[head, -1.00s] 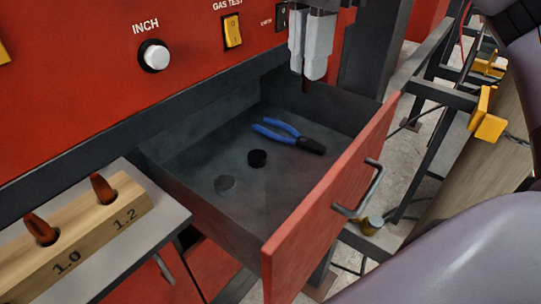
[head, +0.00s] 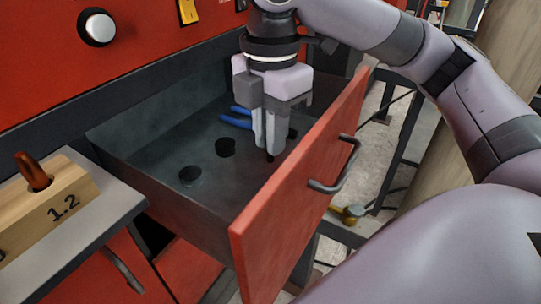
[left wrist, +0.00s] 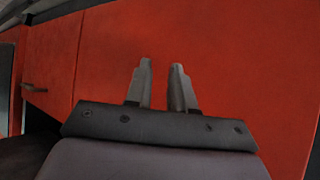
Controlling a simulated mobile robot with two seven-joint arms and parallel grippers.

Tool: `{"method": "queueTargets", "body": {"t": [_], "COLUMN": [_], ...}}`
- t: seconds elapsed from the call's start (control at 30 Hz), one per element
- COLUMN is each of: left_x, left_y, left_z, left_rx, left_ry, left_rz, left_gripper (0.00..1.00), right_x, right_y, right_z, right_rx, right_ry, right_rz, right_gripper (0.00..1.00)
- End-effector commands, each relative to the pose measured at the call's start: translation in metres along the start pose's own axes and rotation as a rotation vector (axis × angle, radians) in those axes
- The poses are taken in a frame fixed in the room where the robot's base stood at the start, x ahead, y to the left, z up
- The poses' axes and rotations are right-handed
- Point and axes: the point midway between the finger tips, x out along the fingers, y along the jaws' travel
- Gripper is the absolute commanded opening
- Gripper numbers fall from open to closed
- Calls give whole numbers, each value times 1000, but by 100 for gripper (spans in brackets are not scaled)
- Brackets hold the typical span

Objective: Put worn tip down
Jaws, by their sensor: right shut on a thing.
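My right gripper (head: 270,148) points down inside the open drawer (head: 185,210), near its red front panel. It is shut on the worn tip (head: 269,157), a small dark brown piece just showing below the fingers. Most of the tip is hidden by the fingers, and I cannot tell if it touches the drawer floor. My left gripper (left wrist: 161,66) shows in the left wrist view with its fingers apart and nothing between them, in front of a red panel.
A wooden block (head: 60,212) with a copper tip (head: 34,172) stands at left. The drawer's handle (head: 335,168) juts out.

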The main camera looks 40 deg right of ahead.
Motion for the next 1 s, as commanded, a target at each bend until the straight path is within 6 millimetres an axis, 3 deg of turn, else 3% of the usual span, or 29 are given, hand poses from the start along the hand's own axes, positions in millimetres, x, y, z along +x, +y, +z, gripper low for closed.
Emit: {"method": "queueTargets", "body": {"t": [0.23,0.63,0.67,0.7,0.73,1.0], "left_x": [4,2,2,3,3,3], "left_y": [0,0,0,0,0,0], "left_z": [5,3,3,3,3,3], "left_rx": [0,0,0,0,0,0], "left_ry": [0,1,1,1,1,1], "left_rz": [0,0,0,0,0,0], "left_gripper": [23,23,23,23,23,23], "right_x": [36,42,42,42,42,42], "right_y": [-1,-1,0,0,0,0], "right_z": [0,0,0,0,0,0], "right_rx": [-1,-2,-2,-2,-2,-1], "right_ry": [-2,0,0,0,0,0], "right_rz": [-3,-3,-2,-2,-2,-1], "right_gripper": [0,0,21,34,40,40]}}
